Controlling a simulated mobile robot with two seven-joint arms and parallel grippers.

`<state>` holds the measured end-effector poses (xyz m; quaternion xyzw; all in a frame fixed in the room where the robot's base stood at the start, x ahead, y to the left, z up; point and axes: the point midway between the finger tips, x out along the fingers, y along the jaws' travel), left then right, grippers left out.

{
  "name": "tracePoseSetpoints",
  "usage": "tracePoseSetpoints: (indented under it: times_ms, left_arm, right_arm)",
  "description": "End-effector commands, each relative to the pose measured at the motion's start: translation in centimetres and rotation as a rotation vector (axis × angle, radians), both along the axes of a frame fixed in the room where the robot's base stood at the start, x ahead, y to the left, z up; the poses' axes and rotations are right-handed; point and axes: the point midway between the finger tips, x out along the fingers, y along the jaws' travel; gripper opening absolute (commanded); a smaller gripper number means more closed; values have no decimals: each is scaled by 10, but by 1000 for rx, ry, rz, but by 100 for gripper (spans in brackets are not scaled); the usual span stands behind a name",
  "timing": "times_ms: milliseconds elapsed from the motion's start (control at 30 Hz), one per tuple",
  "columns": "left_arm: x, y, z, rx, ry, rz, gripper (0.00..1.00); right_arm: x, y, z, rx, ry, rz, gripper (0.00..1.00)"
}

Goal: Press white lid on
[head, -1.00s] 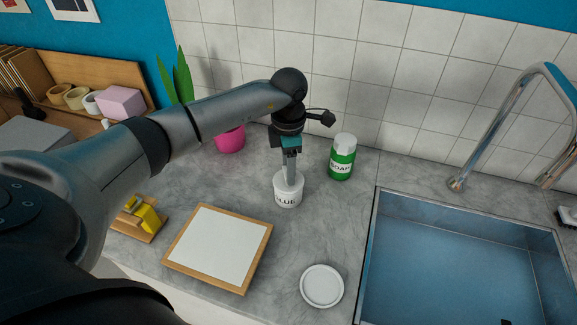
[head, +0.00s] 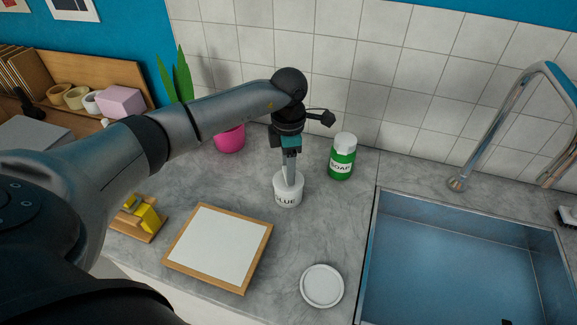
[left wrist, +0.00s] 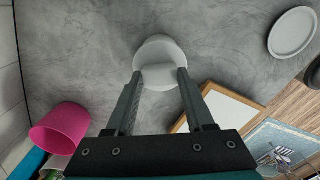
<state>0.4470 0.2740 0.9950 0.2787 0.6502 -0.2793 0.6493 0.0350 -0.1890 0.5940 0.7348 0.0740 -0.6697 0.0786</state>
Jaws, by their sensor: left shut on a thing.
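A white tub (head: 288,198) with a dark label ending in "LUE" stands upright on the counter. My left gripper (head: 289,184) is straight above it, pointing down, with its fingertips at the tub's top. In the left wrist view the fingers (left wrist: 159,74) are spread on either side of a white round top, which I take to be the white lid (left wrist: 158,50). The gripper is shut on this lid at the tub's mouth. Whether the lid sits fully down is hidden by the fingers. My right gripper is not in view.
The sink (head: 460,265) is at right. Counter immediately around the tub is clear.

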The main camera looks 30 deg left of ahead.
Motion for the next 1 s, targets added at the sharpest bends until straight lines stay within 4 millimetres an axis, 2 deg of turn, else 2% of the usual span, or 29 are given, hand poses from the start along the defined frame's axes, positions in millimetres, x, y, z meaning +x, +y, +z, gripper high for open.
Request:
tracePoseSetpoints:
  times_ms: [967, 1000]
  left_arm:
    - [0, 0, -2, 0, 0, 1, 0]
    - [0, 0, -2, 0, 0, 0, 56]
  right_arm:
    - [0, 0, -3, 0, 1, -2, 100]
    - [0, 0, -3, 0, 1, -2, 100]
